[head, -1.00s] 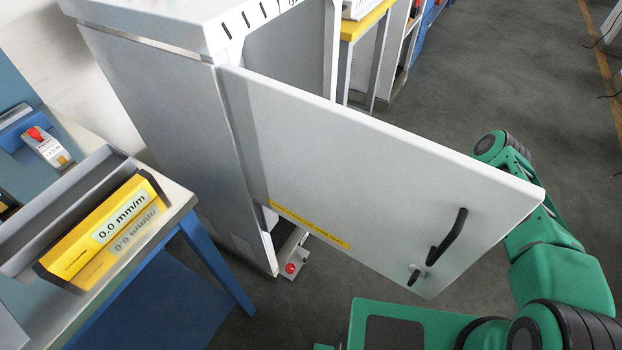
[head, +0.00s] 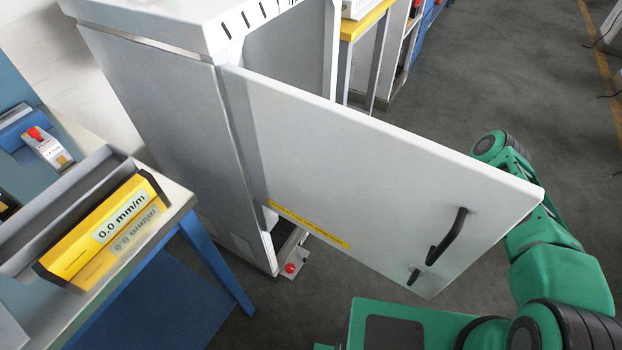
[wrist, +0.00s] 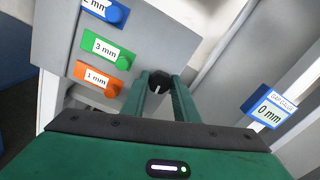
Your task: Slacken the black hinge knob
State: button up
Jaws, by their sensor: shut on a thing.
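The black hinge knob (wrist: 159,81) shows in the wrist view as a small dark round knob with a white mark. My gripper (wrist: 160,92) has its two green fingers shut on the knob, one on each side. The lower part of the knob is between the fingertips. In the head view, the knob and my gripper are hidden behind the open cabinet door (head: 340,170); only part of my green arm shows at the right.
A yellow level (head: 105,230) reads 0.0 mm/m on the bench.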

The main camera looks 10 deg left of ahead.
jog(key=shift+s+a+f+n, duration=0.1)
jog(key=shift+f+n, duration=0.1)
jog(key=shift+n, duration=4.5)
jog(key=shift+s+a+f+n, duration=0.1)
jog(key=shift+f+n, duration=0.05)
jog(key=shift+n, duration=4.55)
jog(key=o, duration=1.1)
jog(key=shift+f, duration=0.1)
jog(key=shift+c, duration=0.2)
jog(key=shift+w+d, duration=0.1)
